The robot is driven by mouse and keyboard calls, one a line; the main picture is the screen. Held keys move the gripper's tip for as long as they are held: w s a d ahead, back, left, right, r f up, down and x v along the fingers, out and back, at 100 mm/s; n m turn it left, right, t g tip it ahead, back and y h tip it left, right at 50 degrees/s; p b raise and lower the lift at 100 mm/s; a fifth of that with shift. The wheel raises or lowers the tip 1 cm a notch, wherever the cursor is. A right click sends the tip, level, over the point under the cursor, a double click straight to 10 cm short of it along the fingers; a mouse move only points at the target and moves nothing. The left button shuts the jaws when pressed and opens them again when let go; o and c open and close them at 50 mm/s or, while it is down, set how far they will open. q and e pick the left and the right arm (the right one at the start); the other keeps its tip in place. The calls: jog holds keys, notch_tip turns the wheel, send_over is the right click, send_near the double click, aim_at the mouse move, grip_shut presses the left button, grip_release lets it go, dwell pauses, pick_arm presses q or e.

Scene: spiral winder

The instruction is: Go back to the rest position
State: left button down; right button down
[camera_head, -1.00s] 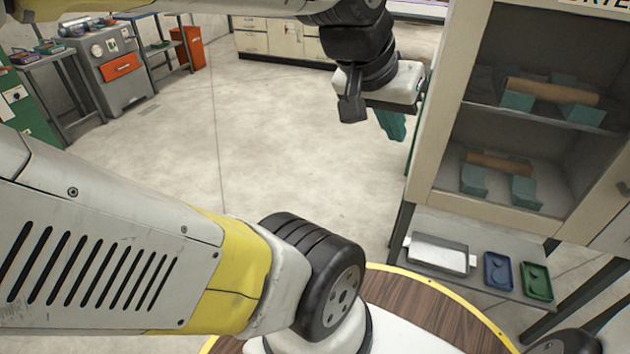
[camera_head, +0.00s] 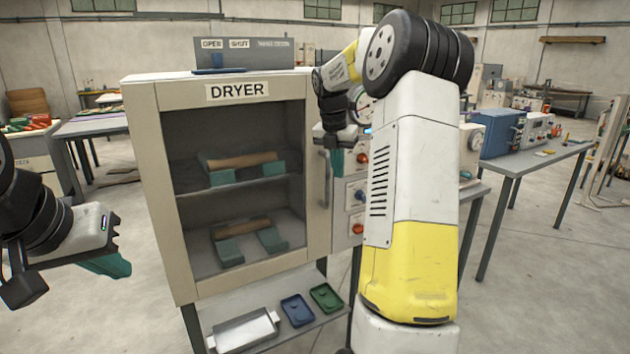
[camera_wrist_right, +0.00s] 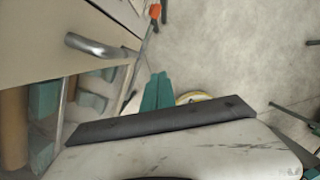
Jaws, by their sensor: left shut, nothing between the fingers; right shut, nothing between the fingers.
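My left gripper (camera_head: 112,266) hangs at the left edge of the head view, left of the dryer. Its teal fingers are shut and empty, over the floor. My right gripper (camera_head: 337,162) points down just right of the dryer's door handle (camera_head: 326,178), its teal fingers together and empty. In the right wrist view the shut teal fingers (camera_wrist_right: 157,92) point away from me, with the metal handle (camera_wrist_right: 92,46) to their left. I cannot tell exactly how far apart the fingers and handle are.
The dryer (camera_head: 172,215) stands in front, its window showing brown tubes (camera_head: 242,160) on teal supports on two shelves. Below it, a metal tray (camera_head: 243,331), a blue tray (camera_head: 297,310) and a green tray (camera_head: 326,298) lie on a shelf. A table (camera_head: 530,163) with machines stands right.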

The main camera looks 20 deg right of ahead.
jog(key=s+a+r+m+t+y, duration=0.1)
jog(key=s+a+r+m, duration=0.3)
jog(key=s+a+m, duration=0.3)
jog(key=s+a+r+m+t, duration=0.1)
jog(key=s+a+r+m, duration=0.35)
jog(key=s, duration=0.35)
jog(key=s+a+f+m+t+y, duration=0.1)
jog(key=s+a+f+m, duration=0.2)
jog(key=s+m, duration=0.4)
jog(key=s+a+f+m+t+y, duration=0.1)
jog(key=s+a+f+m+y, duration=0.1)
jog(key=s+m, duration=0.5)
jog(key=shift+s+a+f+m, duration=0.35)
jog(key=shift+s+a+f, duration=0.25)
jog(key=shift+s+a, duration=0.5)
jog(key=shift+w+a, duration=0.15)
jog(key=shift+w, duration=0.05)
